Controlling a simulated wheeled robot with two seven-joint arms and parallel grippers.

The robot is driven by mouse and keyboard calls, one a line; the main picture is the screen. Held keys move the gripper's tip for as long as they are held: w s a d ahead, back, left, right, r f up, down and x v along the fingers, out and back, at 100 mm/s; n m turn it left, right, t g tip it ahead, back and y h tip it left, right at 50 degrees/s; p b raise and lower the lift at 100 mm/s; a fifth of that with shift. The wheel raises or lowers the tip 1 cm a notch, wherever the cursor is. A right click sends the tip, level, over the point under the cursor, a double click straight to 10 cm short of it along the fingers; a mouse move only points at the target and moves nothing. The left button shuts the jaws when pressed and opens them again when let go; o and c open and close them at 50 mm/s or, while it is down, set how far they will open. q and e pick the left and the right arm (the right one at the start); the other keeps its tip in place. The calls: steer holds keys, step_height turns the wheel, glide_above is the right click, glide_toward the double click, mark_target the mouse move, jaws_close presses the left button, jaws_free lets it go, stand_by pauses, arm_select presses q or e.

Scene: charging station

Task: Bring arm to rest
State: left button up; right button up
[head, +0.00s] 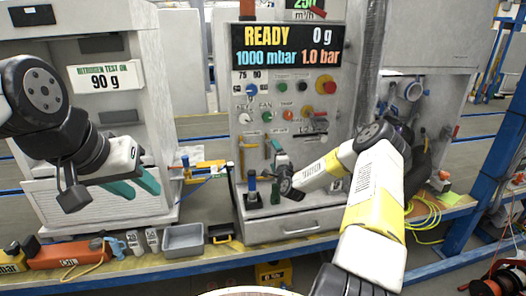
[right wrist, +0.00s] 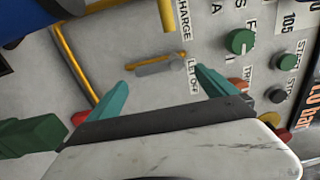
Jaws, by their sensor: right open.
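My left gripper (head: 138,188) is in the left of the head view, in front of the white nitrogen test cabinet (head: 100,110). Its two teal fingers are apart with nothing between them. My right gripper (head: 277,150) is at the lower part of the control panel (head: 250,100), partly hidden by its own wrist. In the right wrist view its teal fingers (right wrist: 161,76) are spread wide. A grey lever (right wrist: 160,65) by the "LET OFF" label shows beyond and between the fingertips, not gripped. Whether a finger touches the panel I cannot tell.
Yellow pipes (right wrist: 80,60) run down the panel beside the right gripper. A display (head: 287,47) reads READY, 0 g. A grey tray (head: 183,240) and an orange tool (head: 65,254) lie along the bench front.

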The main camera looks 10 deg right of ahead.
steer(key=shift+s, duration=1.15)
